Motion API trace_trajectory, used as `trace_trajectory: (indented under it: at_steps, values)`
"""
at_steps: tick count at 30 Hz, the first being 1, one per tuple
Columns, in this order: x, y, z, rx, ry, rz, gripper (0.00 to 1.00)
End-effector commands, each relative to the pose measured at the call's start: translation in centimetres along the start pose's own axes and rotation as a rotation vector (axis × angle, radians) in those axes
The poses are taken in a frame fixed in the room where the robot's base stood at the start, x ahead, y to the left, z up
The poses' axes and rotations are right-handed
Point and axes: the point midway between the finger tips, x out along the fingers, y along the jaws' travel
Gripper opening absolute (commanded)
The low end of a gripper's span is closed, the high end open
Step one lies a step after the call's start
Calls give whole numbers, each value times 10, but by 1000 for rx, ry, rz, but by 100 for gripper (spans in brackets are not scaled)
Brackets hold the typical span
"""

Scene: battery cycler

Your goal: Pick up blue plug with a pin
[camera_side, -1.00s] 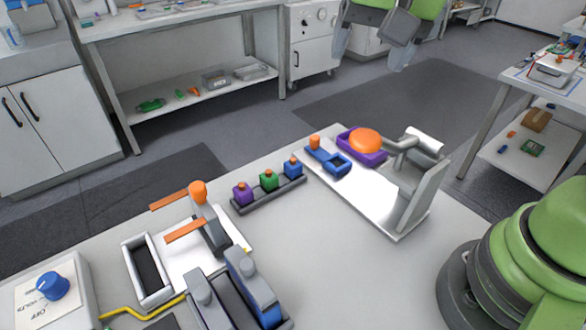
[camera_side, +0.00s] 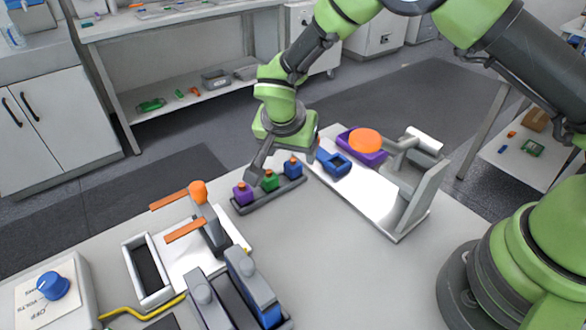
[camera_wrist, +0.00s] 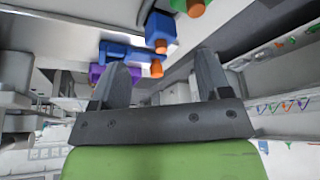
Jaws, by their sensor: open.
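The blue plug (camera_side: 292,170) with an orange pin on top stands upright at the right end of a dark rack (camera_side: 257,202), beside the green plug (camera_side: 269,183) and purple plug (camera_side: 242,196). My gripper (camera_side: 282,167) is over the rack, tilted, with one finger close to the green plug; the other finger is hard to make out. In the wrist view my gripper (camera_wrist: 162,65) is open and empty. The blue plug (camera_wrist: 159,27) appears there beyond the fingertips, its pin toward me, with the green plug partly cut off at the top edge.
A blue fixture (camera_side: 335,165) and a purple tray (camera_side: 371,159) with an orange dome (camera_side: 365,141) are right of the rack. A clamp with orange handles (camera_side: 186,230) is in front left.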

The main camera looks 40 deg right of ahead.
Motion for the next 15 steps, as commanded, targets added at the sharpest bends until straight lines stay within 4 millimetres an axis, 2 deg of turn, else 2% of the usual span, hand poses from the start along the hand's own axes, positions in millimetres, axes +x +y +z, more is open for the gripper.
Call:
trace_trajectory:
  at_steps: [9,15]
  values:
    - [43,0,3,0,-1,2,71]
    - [53,0,2,0,0,-1,71]
